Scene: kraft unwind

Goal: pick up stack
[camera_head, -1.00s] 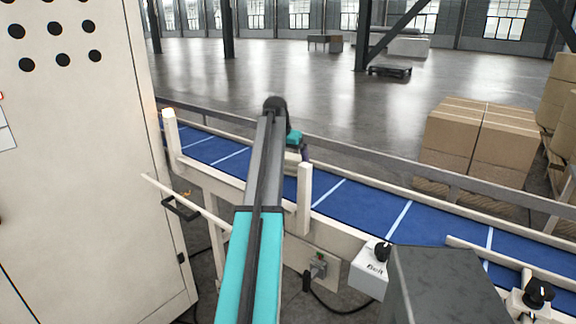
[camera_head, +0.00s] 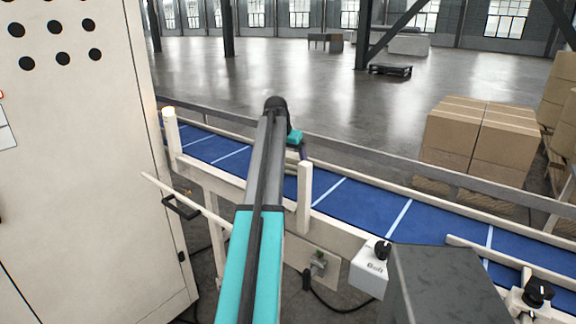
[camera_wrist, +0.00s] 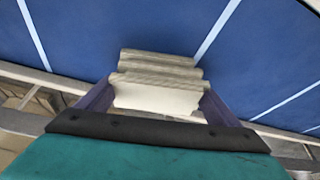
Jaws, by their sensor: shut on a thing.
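A cream-coloured stack (camera_wrist: 158,82) with layered, ridged edges sits between the two fingers of my gripper (camera_wrist: 155,95) in the wrist view. The fingers are purple and close on its left and right sides. The blue belt lies behind the stack in this view; I cannot tell whether the stack touches it. In the head view my gripper (camera_head: 299,152) is over the conveyor, mostly hidden behind my arm, and the stack can hardly be made out there.
The blue conveyor belt (camera_head: 375,208) with pale cross lines runs across the scene between side rails. An upright cream post (camera_head: 304,198) stands at its near edge. A belt control box (camera_head: 371,266) is on the near side. A large cabinet (camera_head: 85,170) stands left; cartons (camera_head: 480,135) stand beyond the belt.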

